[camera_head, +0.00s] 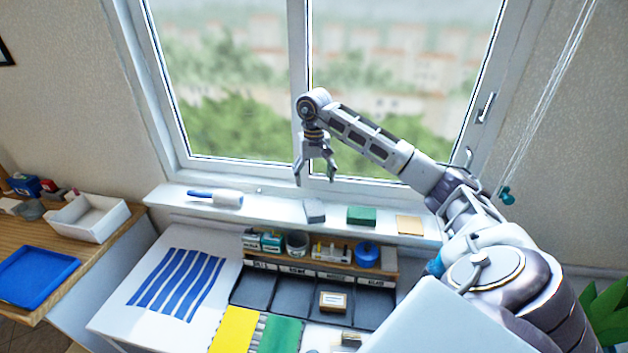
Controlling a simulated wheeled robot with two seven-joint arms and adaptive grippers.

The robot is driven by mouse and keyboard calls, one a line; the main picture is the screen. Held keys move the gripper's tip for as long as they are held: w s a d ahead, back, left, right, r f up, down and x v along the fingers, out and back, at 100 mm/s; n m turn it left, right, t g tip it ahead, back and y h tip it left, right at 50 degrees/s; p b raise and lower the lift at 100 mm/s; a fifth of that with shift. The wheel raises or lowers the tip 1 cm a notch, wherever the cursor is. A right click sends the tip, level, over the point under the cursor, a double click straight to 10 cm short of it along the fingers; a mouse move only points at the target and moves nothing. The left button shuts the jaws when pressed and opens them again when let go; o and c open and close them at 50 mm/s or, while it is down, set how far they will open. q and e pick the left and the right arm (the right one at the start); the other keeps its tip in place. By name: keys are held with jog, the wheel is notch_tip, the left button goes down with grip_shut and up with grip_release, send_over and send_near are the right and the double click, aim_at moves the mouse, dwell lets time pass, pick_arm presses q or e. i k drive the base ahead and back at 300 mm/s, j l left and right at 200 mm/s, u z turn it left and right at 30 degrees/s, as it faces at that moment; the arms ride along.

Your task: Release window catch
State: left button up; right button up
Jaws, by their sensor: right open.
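The window (400,60) fills the back, with two panes split by a white middle post. My right gripper (315,177) hangs pointing down in front of the middle post, above the sill. Its fingers are apart with nothing between them. It is well to the left of the catch. My left gripper is not in view.
The sill (270,207) holds a white roller (215,198), a grey block (314,211), a green block (361,216) and a tan block (409,225). Below is a desk with an organiser (290,290). A blind cord with a teal knob (506,195) hangs at right.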

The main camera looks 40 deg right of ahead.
aim_at(481, 115)
jog(key=z, duration=2.4)
